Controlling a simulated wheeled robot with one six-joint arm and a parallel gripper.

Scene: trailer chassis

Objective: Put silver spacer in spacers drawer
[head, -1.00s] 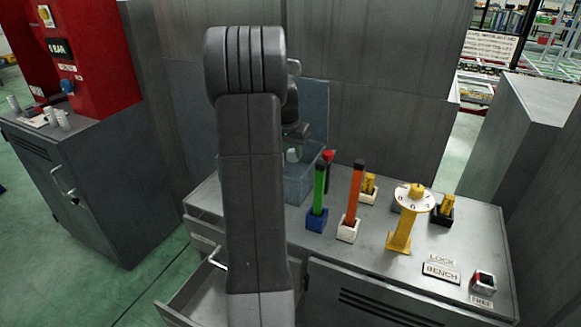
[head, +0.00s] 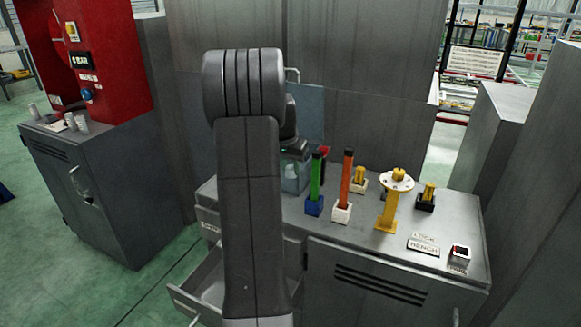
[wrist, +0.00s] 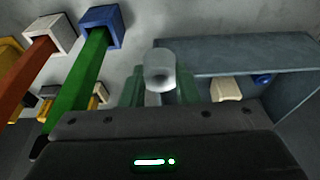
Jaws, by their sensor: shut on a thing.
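In the head view, my arm hides most of the gripper, which is near the blue-grey bin at the back left of the bench. An open drawer (head: 187,299) pulls out from the bench front at the left, partly hidden behind my arm. Its handle is partly visible. I cannot read whether its label says spacers.
The translucent bin (head: 297,180) stands near the gripper; a cream piece (wrist: 226,90) shows by it in the wrist view. Green (head: 316,178) and orange (head: 346,175) upright sticks stand close right. A yellow dial stand (head: 387,210) is farther right. A red machine (head: 115,60) stands left.

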